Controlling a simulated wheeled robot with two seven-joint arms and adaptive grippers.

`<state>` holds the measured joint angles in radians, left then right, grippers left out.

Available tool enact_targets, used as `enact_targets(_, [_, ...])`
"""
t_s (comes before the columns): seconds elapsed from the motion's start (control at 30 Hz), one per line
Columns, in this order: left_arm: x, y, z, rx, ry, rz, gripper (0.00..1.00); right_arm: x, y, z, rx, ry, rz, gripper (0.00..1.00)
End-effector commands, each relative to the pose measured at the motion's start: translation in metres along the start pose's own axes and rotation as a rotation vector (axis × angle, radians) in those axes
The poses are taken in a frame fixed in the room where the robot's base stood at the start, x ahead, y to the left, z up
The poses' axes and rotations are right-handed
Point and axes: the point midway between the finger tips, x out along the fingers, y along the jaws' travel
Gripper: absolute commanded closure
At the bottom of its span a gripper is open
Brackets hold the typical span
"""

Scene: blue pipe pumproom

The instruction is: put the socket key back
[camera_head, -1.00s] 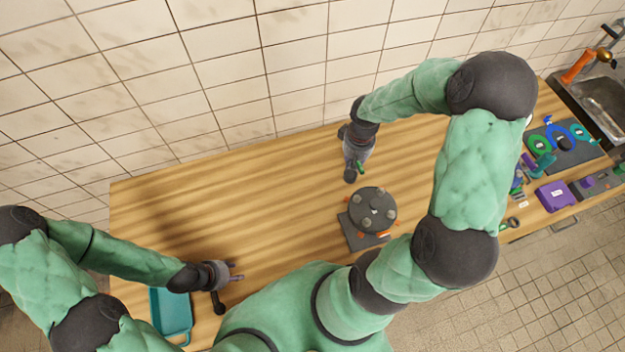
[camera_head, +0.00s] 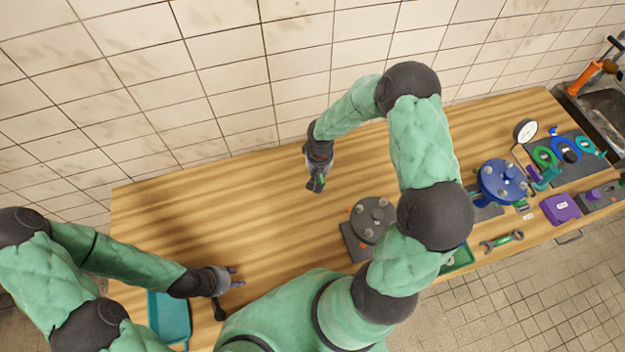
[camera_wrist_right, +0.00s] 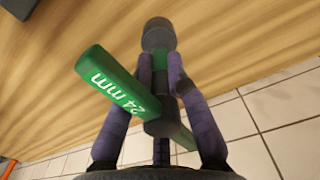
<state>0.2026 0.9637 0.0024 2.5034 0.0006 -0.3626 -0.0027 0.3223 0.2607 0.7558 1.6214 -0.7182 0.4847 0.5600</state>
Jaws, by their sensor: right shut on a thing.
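The socket key shows in the right wrist view, with a green handle (camera_wrist_right: 115,85) marked "24 mm" and a dark round socket end (camera_wrist_right: 158,34). My right gripper (camera_wrist_right: 160,85) is shut on it, with one finger on each side. In the head view the right gripper (camera_head: 317,182) is over the bare back-middle of the table, and only a little green of the key shows there. My left gripper (camera_head: 238,277) is at the table's left front, its fingers apart and nothing visible between them.
A grey flange (camera_head: 373,218) on a dark plate stands mid-table. A blue flange (camera_head: 502,182), a gauge (camera_head: 525,130), a purple box (camera_head: 559,208) and a green wrench (camera_head: 503,241) lie right. A teal tray (camera_head: 169,318) is at front left. The left half of the table is largely bare.

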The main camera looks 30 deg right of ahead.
Motion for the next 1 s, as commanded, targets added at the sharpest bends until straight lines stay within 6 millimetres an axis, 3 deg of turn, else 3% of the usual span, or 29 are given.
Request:
enact_targets(0.37, [-0.002,0.001,0.000,0.000,0.000,0.000,0.60,0.026,-0.017,-0.013,-0.002,0.001,0.000,1.00])
enact_targets(0.6, [-0.008,0.003,0.000,0.000,0.000,0.000,0.60,0.052,-0.015,-0.013,0.001,0.002,0.000,1.00])
enact_targets(1.0, [-0.005,0.002,0.000,0.000,0.000,0.000,0.60,0.057,-0.015,-0.013,0.001,0.003,0.000,1.00])
